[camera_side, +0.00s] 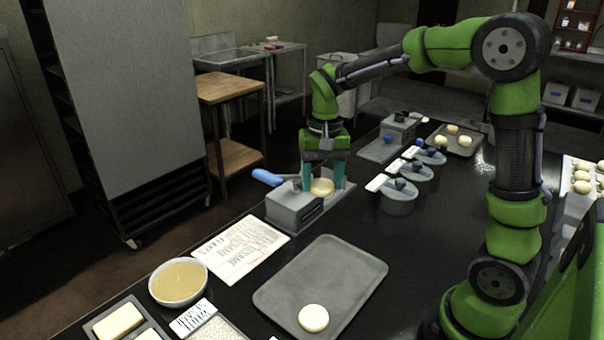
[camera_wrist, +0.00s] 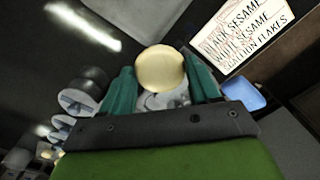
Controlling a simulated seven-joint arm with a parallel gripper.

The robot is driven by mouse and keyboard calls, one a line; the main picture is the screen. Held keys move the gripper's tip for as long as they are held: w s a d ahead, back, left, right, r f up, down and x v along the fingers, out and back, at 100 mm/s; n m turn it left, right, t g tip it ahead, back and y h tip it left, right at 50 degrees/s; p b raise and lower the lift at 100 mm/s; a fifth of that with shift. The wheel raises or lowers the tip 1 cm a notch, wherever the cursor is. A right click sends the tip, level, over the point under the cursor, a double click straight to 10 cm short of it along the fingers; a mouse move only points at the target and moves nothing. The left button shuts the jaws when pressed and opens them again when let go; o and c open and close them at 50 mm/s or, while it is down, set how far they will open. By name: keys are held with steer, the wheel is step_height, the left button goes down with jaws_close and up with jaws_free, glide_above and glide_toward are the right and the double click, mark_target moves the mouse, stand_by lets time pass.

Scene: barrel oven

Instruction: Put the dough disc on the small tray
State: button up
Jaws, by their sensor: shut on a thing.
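My gripper (camera_side: 323,181) has its two teal fingers on either side of a pale yellow dough disc (camera_side: 322,188), over the plate of a grey press (camera_side: 298,205) with a blue handle. In the wrist view the disc (camera_wrist: 161,67) sits between the fingertips, with a pale round surface partly hidden behind it. I cannot tell whether the disc still touches the press plate. A grey tray (camera_side: 320,270) lies at the front with one pale dough disc (camera_side: 313,318) near its front edge. Another grey tray (camera_side: 466,147) with several dough pieces lies at the back right.
A printed sheet (camera_side: 241,249) and a bowl of tan contents (camera_side: 178,282) lie left of the front tray. Several lidded grey containers (camera_side: 397,198) and a second grey press (camera_side: 388,146) stand behind, to the right. Bare black counter lies between the press and the front tray.

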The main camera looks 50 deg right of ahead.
steer(key=s+a+n, duration=0.2)
steer(key=s+a, duration=0.1)
steer(key=s, duration=0.2)
glide_above(327, 262)
step_height(327, 262, down, 12)
steer(key=shift+r, duration=0.1)
steer(key=shift+f, duration=2.4)
steer(key=shift+f, duration=0.1)
steer(key=o, duration=1.1)
steer(key=shift+o, duration=0.2)
